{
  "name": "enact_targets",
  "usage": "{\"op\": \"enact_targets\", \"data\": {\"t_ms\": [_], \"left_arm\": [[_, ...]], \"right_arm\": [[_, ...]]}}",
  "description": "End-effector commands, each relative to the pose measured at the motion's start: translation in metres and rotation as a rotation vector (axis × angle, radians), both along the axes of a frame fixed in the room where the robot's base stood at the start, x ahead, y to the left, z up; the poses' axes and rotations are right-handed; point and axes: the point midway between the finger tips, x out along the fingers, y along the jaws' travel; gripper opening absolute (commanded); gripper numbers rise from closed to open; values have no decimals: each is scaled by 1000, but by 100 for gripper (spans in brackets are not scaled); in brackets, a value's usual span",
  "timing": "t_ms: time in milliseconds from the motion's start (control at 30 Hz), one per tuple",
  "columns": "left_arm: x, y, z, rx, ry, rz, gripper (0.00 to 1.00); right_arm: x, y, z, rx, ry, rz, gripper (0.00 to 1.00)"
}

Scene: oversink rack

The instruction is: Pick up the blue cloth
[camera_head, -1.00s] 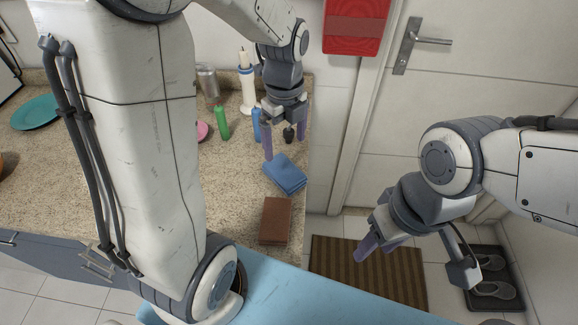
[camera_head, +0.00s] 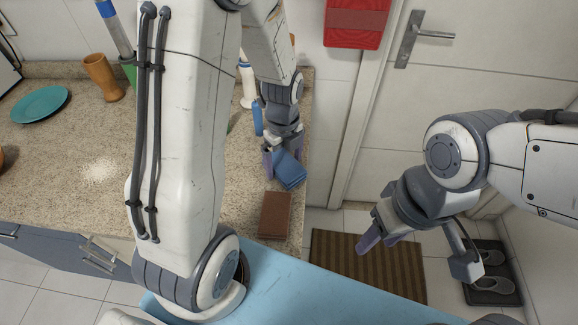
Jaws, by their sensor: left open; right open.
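The blue cloth (camera_head: 289,172) lies folded on the speckled counter near its right edge. My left gripper (camera_head: 283,160) is open and low over the cloth, with its fingers around the cloth's far part. The gripper hides that far part, and I cannot tell whether the fingers touch it. My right gripper (camera_head: 377,238) is open and empty, out over the floor to the right of the counter.
A brown folded item (camera_head: 275,214) lies on the counter just nearer than the cloth. A blue bottle (camera_head: 257,118) stands behind it. A teal plate (camera_head: 39,104) and an orange-brown cup (camera_head: 103,77) stand at the left. The counter's right edge is close to the cloth.

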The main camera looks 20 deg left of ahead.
Motion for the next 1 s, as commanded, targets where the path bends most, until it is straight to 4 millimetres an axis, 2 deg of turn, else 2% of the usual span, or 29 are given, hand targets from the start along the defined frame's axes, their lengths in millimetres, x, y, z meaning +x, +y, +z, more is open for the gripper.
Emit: {"op": "enact_targets", "data": {"t_ms": [133,167,200,333,367,400,733,867,967,1000], "left_arm": [[0,-1,0,0,-1,-1,100],[0,-1,0,0,-1,-1,92],[0,-1,0,0,-1,-2,77],[1,-1,1,0,-1,-2,27],[1,-1,1,0,-1,-2,27],[1,-1,1,0,-1,-2,18],[2,-2,8,0,-6,-2,18],[2,-2,24,0,-7,-2,18],[3,-1,43,0,-9,-2,18],[0,-11,47,0,-7,-9,18]], "right_arm": [[0,0,0,0,0,0,50],[0,0,0,0,0,0,50],[0,0,0,0,0,0,50],[0,0,0,0,0,0,50],[0,0,0,0,0,0,50],[0,0,0,0,0,0,50],[0,0,0,0,0,0,50],[0,0,-1,0,0,0,50],[0,0,-1,0,0,0,50],[0,0,-2,0,0,0,50]]}}
